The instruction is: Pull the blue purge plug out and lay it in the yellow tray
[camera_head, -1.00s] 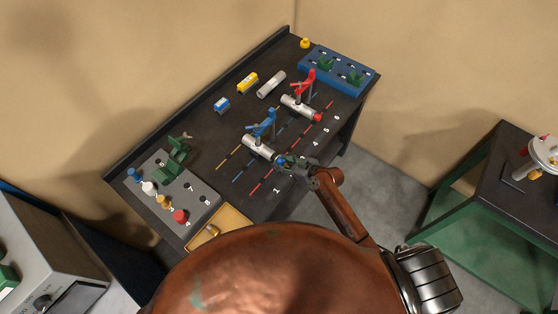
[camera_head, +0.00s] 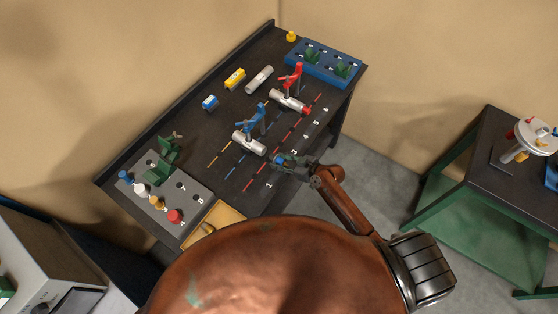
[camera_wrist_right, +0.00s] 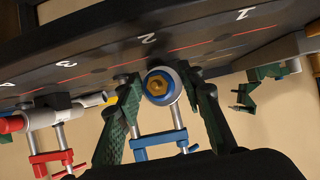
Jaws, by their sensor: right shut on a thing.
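The blue purge plug (camera_head: 279,159) is at the near right end of the silver tube (camera_head: 249,143) under the blue clamp (camera_head: 257,120). My right gripper (camera_head: 282,161) is shut on the plug. In the right wrist view the plug (camera_wrist_right: 159,86) shows end-on as a blue ring with a brass centre, between my green fingers. A small dark gap seems to show between tube and plug in the head view, but I cannot tell whether the plug is fully clear. The yellow tray (camera_head: 229,213) lies at the bench's front edge, partly hidden by my copper body. My left gripper is not in view.
A red clamp (camera_head: 293,76) holds another tube (camera_head: 288,101) further back. The bench top between tube and tray is fairly clear. A green-framed table (camera_head: 470,190) stands at right.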

